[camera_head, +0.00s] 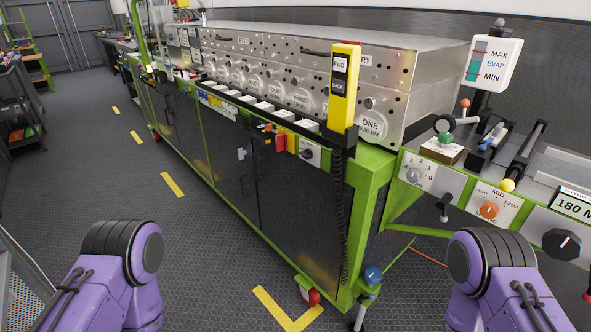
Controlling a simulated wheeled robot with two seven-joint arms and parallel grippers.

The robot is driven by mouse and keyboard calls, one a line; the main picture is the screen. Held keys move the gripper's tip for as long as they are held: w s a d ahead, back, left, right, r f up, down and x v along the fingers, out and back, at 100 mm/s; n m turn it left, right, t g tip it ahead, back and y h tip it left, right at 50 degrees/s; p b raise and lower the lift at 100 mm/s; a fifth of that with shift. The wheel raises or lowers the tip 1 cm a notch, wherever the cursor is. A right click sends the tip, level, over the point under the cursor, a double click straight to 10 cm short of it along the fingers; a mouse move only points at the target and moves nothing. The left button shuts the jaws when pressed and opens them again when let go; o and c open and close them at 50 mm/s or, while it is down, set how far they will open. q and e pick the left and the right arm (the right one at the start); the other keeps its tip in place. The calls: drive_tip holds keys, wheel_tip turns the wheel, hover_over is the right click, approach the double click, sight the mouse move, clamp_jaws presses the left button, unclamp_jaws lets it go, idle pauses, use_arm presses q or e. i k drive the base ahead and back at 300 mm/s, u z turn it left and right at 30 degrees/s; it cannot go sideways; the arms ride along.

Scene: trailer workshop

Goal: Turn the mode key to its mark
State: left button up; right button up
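No label in view reads "mode", so I cannot tell for sure which control is the mode key. A small black switch (308,153) sits on a white plate on the green-framed machine's front, right of a red part. On the right panel are a grey dial (413,176) with number marks, an orange knob (489,211) marked LIGHT, MID and FIRM, and a black knob (562,243) with a white pointer line. My purple arms show at the lower left and lower right. Neither gripper is in view, and neither visible arm part touches the machine.
A yellow pendant (343,88) with FWD and BACK buttons hangs at the machine's front corner, its coiled cable below. A yellow-tipped lever (507,185) stands on the right panel. A red foot (313,297) sticks out low. The floor aisle (120,200) at left is clear.

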sight(308, 154)
drive_tip(key=u, duration=0.85)
drive_tip(key=i, duration=0.95)
drive_tip(key=z, duration=0.35)
